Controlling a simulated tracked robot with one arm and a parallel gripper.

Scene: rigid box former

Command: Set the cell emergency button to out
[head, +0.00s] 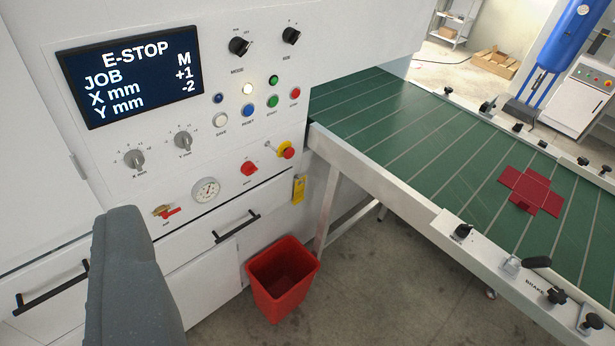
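The emergency button (289,153) is a red mushroom head on a yellow collar, low on the right of the white machine's control panel. I cannot tell from this angle whether it is pressed in or out. The display (130,75) reads E-STOP, JOB M, X mm +1, Y mm -2. A grey part of mine (130,285), possibly of my gripper, rises at the lower left, well apart from the button. No pair of fingertips shows, so its opening cannot be judged.
A red rotary switch (249,168) sits left of the button, and a yellow tag (298,189) hangs below it. A red bin (282,278) stands on the floor beneath. The green conveyor (400,115) at right carries a red box blank (531,190). Drawer handles (237,226) stick out.

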